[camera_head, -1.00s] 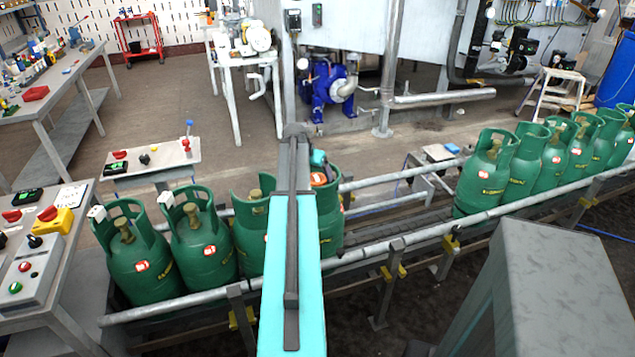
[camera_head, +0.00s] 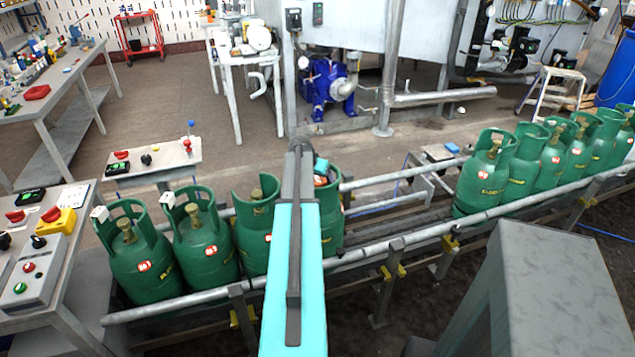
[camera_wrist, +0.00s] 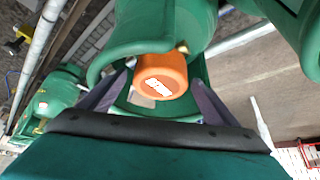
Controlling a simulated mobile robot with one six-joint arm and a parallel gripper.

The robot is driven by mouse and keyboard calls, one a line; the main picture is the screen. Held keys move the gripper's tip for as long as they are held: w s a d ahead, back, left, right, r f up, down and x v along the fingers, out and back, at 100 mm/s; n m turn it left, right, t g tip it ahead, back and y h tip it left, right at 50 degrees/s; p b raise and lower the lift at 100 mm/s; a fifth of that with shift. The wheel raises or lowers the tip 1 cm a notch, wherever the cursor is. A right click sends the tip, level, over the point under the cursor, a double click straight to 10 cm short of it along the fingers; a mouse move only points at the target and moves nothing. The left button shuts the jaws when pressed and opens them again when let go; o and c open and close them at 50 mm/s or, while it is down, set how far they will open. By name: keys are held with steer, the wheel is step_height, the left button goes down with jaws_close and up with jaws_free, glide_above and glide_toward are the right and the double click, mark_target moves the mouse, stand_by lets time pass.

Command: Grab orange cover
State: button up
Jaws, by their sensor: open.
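The orange cover (camera_wrist: 162,76) shows in the wrist view as a short round cap with a white label, inside the collar of a green cylinder (camera_wrist: 130,43). My gripper (camera_wrist: 160,85) has its two dark fingers spread apart, one on each side of the cover. Whether the fingers touch the cover cannot be told. In the head view my arm hides most of the gripper and the cover; a small orange bit (camera_head: 320,181) shows beside the arm, at the collar of the cylinder (camera_head: 331,215) behind it.
Several green cylinders (camera_head: 204,243) stand in a row on the conveyor to the left, and another group (camera_head: 483,180) stands to the right. A conveyor rail (camera_head: 400,243) runs in front. A stretch of the conveyor right of my arm is empty. Control tables (camera_head: 85,297) stand at the left.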

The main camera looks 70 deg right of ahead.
mark_target(317, 179)
stand_by(0.4)
steer(key=c, duration=1.1)
steer(key=shift+r, duration=0.15)
steer(key=shift+r+b, duration=0.95)
steer(key=shift+r, duration=3.9)
